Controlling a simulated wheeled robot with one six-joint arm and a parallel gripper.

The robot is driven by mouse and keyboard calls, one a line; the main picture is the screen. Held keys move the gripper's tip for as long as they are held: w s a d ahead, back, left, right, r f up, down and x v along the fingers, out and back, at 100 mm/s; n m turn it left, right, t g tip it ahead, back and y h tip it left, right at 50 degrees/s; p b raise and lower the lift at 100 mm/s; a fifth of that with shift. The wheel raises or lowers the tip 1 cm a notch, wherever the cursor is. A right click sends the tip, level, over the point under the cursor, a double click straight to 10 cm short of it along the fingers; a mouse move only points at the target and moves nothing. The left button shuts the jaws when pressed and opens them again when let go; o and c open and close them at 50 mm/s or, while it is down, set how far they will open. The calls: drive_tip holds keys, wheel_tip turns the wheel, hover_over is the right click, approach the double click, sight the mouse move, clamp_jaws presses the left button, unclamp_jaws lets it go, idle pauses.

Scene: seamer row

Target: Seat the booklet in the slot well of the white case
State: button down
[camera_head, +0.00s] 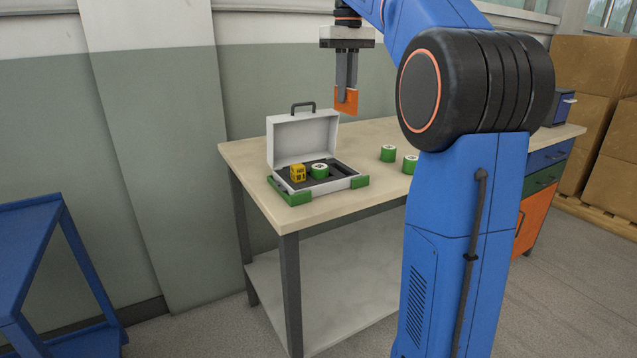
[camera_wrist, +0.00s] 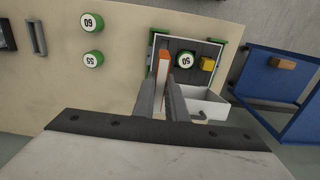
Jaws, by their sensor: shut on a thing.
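The orange booklet (camera_head: 346,103) is held upright by my gripper (camera_head: 346,88), which is shut on it above the table. In the wrist view the booklet (camera_wrist: 163,62) shows edge-on, orange with a pale side, between the fingers (camera_wrist: 162,92). The white case (camera_head: 303,137) stands open on the table, below and to the left of the booklet, with a clear gap. Its dark insert holds a yellow block (camera_head: 298,173) and a green cylinder with a white top (camera_head: 319,170). A dark recess lies at the case's right side; in the wrist view the booklet partly covers that area.
Two more green cylinders (camera_head: 388,153) (camera_head: 410,165) stand on the table (camera_head: 245,154) to the right of the case. A blue cart (camera_head: 30,238) is at the left. Brown boxes (camera_head: 590,75) are stacked at the right. The raised lid (camera_wrist: 203,103) stands along one case side.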

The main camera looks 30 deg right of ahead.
drive_tip(key=shift+a, duration=0.3)
wheel_tip(320, 180, down, 18)
drive_tip(key=shift+a+r, duration=0.1)
idle(0.3)
drive_tip(key=c, duration=1.8)
unclamp_jaws()
wheel_tip(320, 180, up, 12)
